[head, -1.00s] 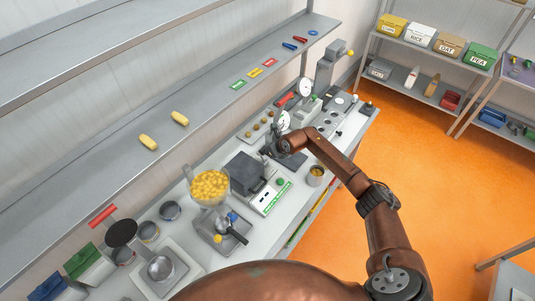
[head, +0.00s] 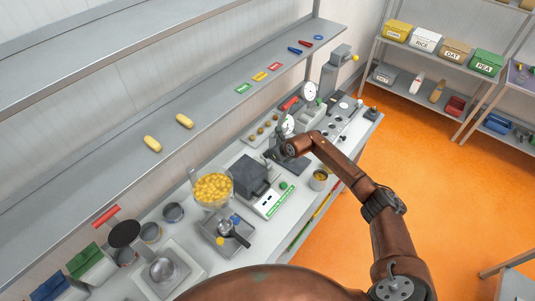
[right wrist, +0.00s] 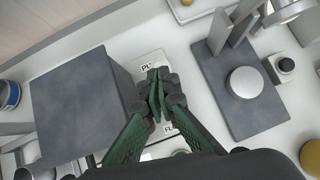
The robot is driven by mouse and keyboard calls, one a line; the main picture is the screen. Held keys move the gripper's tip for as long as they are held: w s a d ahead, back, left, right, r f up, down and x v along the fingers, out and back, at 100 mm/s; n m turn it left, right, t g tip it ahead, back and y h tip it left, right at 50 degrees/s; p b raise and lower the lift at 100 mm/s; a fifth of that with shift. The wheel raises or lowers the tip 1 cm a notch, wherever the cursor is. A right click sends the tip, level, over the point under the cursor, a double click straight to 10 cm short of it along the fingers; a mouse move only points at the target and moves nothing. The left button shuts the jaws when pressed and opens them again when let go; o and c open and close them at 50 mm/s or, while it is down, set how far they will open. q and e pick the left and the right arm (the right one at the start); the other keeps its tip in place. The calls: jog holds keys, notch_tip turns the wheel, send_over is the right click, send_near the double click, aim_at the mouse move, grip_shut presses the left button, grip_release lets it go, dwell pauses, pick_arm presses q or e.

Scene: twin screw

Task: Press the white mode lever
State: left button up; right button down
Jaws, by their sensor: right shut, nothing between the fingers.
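My right gripper (head: 272,154) is shut and empty, beside the dark grey block (head: 250,176) on the bench. In the right wrist view the closed fingertips (right wrist: 157,82) point down over a small white plate (right wrist: 148,60). The plate carries lettering starting "PU" above the fingers and "FL" below them. The fingers cover its middle. I cannot make out the white mode lever; it may be hidden behind the fingers. Whether the tips touch the plate is unclear. My left gripper is not in view.
In the right wrist view the dark block (right wrist: 78,105) stands close left, and a dark base with a white round top (right wrist: 246,82) stands right. In the head view a hopper of yellow pieces (head: 213,187) stands nearer on the bench. A shelf (head: 190,105) runs above.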

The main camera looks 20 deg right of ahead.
jog(key=s+r+b, duration=0.1)
jog(key=s+r, duration=0.3)
jog(key=r, duration=0.7)
jog(key=shift+s+d+r+b, duration=0.2)
jog(key=shift+d+r+b, duration=0.1)
jog(key=shift+d+b, duration=0.15)
jog(key=shift+s, duration=0.1)
